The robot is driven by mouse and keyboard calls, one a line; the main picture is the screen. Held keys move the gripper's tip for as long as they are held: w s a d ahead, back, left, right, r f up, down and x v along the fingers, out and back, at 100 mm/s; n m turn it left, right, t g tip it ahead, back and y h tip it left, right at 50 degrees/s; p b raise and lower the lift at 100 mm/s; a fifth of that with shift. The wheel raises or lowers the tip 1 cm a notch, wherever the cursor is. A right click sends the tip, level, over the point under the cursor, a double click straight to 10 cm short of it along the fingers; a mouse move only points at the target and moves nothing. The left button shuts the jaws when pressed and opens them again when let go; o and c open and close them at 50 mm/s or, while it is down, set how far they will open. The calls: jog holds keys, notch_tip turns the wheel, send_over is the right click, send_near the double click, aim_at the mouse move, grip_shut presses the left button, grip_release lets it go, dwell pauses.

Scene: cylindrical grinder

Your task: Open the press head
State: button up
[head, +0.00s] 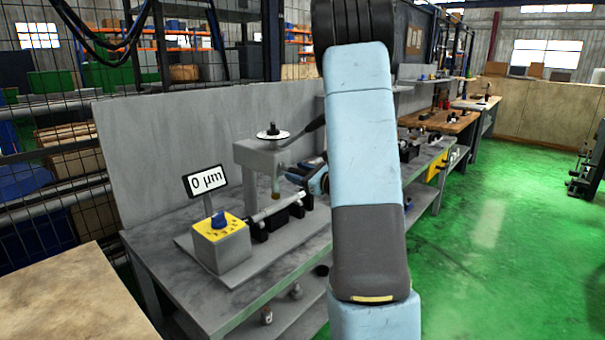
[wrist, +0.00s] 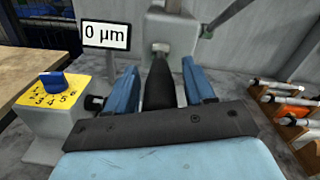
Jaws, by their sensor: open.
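The grey press head (head: 262,155) stands on its column over the bench in the head view, with a round disc on top and a lever reaching up to the right. In the wrist view its front (wrist: 172,35) is just beyond my gripper. A black grip-like bar (wrist: 158,88) with a metal end lies between my two blue fingers and seems to join the press head. My gripper (wrist: 162,88) is open around this bar, with visible gaps on both sides. In the head view my gripper (head: 316,180) is right of the press head, partly hidden by my arm.
A display reading 0 µm (head: 206,181) and a yellow-topped dial box (head: 220,240) stand left of the press. A shaft (head: 268,209) rests on black supports below it. Parts on blocks (wrist: 290,100) lie to the right.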

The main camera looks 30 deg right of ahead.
grip_shut()
dwell(0.4)
